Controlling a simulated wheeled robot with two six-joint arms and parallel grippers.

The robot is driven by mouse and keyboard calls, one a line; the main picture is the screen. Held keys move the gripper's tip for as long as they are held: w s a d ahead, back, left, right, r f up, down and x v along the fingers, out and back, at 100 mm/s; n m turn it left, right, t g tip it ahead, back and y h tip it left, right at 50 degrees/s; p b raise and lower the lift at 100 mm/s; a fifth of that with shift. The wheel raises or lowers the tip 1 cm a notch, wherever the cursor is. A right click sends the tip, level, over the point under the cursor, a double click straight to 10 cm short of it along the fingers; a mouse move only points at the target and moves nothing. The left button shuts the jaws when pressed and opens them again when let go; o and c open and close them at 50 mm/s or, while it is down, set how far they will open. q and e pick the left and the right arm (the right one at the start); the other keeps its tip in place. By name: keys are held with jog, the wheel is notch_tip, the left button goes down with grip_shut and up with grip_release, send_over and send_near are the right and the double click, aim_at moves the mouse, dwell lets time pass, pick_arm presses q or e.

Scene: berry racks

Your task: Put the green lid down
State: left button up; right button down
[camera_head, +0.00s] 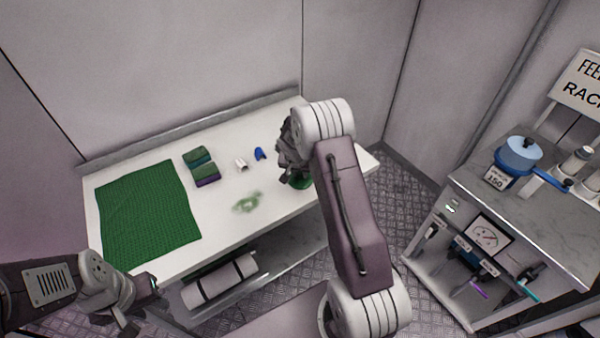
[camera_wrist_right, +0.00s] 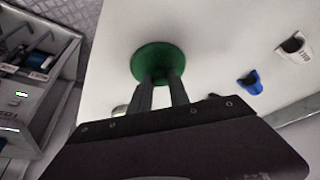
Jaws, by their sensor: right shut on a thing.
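The green lid (camera_wrist_right: 158,60) is a round disc in the right wrist view, with both fingers of my right gripper (camera_wrist_right: 160,85) closed at its middle. In the head view the lid (camera_head: 300,183) shows as a green patch under my right gripper (camera_head: 291,165), near the right end of the white table (camera_head: 225,225). The arm hides part of it. I cannot tell whether the lid touches the tabletop. My left gripper (camera_head: 128,308) is low at the left, off the table's front edge, with its fingers unclear.
A green mat (camera_head: 148,213) covers the table's left part. Folded cloths (camera_head: 201,167), a white clip (camera_head: 241,164) and a blue clip (camera_head: 260,154) lie along the back. A green smear (camera_head: 247,202) marks the middle. A rack with a blue pot (camera_head: 518,155) stands right.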

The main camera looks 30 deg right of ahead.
jog(key=c, duration=1.2)
grip_release()
jog(key=shift+f, duration=0.2)
jog(key=shift+c, duration=0.2)
jog(key=shift+r, duration=0.15)
jog(key=shift+r+p, duration=0.35)
jog(key=shift+p, duration=0.1)
jog(key=v, duration=1.2)
jog(key=s+a+f+n+g+y, duration=0.1)
jog(key=s+a+n, duration=0.3)
jog(key=s, duration=0.6)
jog(key=s+a+f+n+g+y, duration=0.1)
jog(key=s+a+n+y, duration=0.1)
jog(key=s+a+n, duration=0.2)
jog(key=s+a, duration=0.3)
jog(key=s, duration=0.4)
jog(key=shift+a+f, duration=0.4)
